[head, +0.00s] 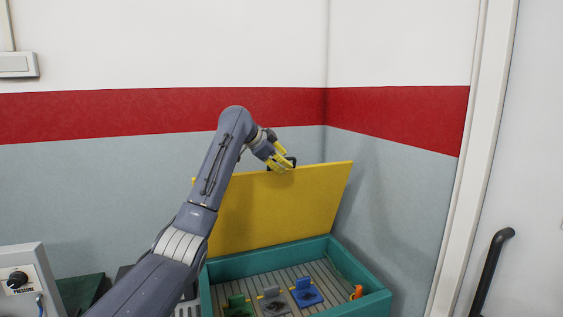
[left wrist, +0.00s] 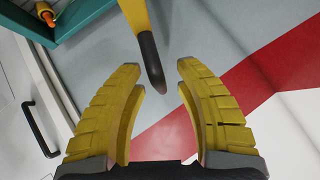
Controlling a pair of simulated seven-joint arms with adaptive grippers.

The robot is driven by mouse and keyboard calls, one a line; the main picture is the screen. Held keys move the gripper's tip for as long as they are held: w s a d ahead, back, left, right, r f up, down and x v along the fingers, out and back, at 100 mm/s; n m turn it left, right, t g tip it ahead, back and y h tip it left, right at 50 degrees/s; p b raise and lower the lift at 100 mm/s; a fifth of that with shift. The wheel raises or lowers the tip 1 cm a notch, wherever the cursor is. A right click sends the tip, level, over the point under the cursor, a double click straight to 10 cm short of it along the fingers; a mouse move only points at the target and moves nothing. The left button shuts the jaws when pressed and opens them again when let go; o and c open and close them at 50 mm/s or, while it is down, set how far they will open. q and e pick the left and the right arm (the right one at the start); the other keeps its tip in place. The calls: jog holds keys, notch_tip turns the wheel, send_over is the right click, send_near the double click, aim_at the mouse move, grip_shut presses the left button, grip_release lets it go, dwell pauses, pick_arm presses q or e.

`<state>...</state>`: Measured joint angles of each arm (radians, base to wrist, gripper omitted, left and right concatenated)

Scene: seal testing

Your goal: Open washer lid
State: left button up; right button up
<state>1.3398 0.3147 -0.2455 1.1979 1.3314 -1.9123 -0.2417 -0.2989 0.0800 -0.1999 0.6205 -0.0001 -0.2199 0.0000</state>
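The yellow washer lid (head: 285,205) stands raised, nearly upright, at the back of the teal washer box (head: 318,247). A dark handle (head: 291,160) sits at the lid's top edge, partly hidden by my left gripper (head: 279,160). In the left wrist view, my left gripper (left wrist: 160,75) has its yellow fingers spread apart. The lid's yellow edge (left wrist: 135,14) and the dark handle (left wrist: 151,62) show edge-on ahead of and between the fingertips, with gaps on both sides. My right gripper is not in view.
Inside the open box are a slatted floor and green, grey and blue fixtures (head: 306,292), plus an orange part (head: 356,292). Walls stand close behind and right. A door with a black handle (head: 490,270) is at right; a grey control box (head: 25,275) is at lower left.

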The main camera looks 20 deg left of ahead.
pick_arm(q)
jog(key=shift+s+a+r, duration=0.1)
jog(key=shift+s+r, duration=0.2)
jog(key=shift+r, duration=0.1)
jog(key=v, duration=1.1)
jog(key=shift+f, duration=0.1)
